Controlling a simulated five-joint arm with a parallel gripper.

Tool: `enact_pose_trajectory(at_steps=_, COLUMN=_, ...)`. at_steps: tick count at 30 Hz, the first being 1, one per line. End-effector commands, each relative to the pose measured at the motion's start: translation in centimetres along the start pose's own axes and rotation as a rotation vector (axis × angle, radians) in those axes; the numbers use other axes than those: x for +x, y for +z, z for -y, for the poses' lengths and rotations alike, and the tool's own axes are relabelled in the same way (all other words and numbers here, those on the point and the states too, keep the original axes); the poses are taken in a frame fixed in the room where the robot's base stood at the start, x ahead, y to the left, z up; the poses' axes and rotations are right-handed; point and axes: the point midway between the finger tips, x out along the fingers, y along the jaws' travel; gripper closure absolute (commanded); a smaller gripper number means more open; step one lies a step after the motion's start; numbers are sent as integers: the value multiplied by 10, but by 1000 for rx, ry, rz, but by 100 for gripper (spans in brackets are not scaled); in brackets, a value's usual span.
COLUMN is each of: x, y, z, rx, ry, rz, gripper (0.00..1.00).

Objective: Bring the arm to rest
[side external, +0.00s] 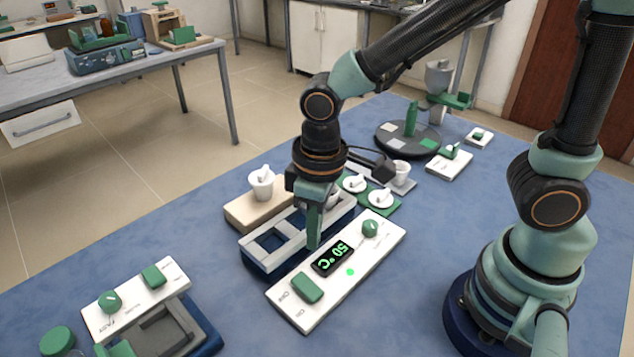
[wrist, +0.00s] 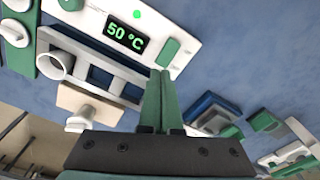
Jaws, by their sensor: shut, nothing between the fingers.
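My arm reaches over the blue table from the right in the side external view. My gripper (side external: 314,222) points down with its green fingers together and empty. It is at the edge of a white control panel (side external: 379,241), beside the panel's lit display. The display (side external: 333,258) reads 50 °C, and a green light glows near it. A green knob (side external: 370,228) and a green rocker switch (side external: 307,288) are on the same panel. In the wrist view the closed fingers (wrist: 159,75) reach toward the panel (wrist: 190,28). Whether they touch it cannot be told.
A grey rack with square openings (side external: 270,240) stands right behind the panel. A white mortar (side external: 262,185) is on a wooden block to its left. A second white panel (side external: 135,300) is at front left. A dark round plate (side external: 385,140) is farther back. Blue tabletop right of the panel is clear.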

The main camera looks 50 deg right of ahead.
Motion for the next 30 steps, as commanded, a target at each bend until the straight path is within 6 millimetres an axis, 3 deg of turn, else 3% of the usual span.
enact_pose_trajectory(at_steps=5, x=-47, y=2, z=-53, rx=150, ry=14, rz=-145, gripper=100)
enact_pose_trajectory(at_steps=9, x=-80, y=15, z=-93, rx=267, ry=45, rz=-255, gripper=100)
enact_pose_trajectory(at_steps=15, x=-112, y=40, z=-132, rx=395, ry=99, rz=-376, gripper=100)
enact_pose_trajectory(at_steps=21, x=-125, y=52, z=-146, rx=446, ry=128, rz=-425, gripper=100)
enact_pose_trajectory(at_steps=30, x=-125, y=53, z=-147, rx=450, ry=130, rz=-428, gripper=100)
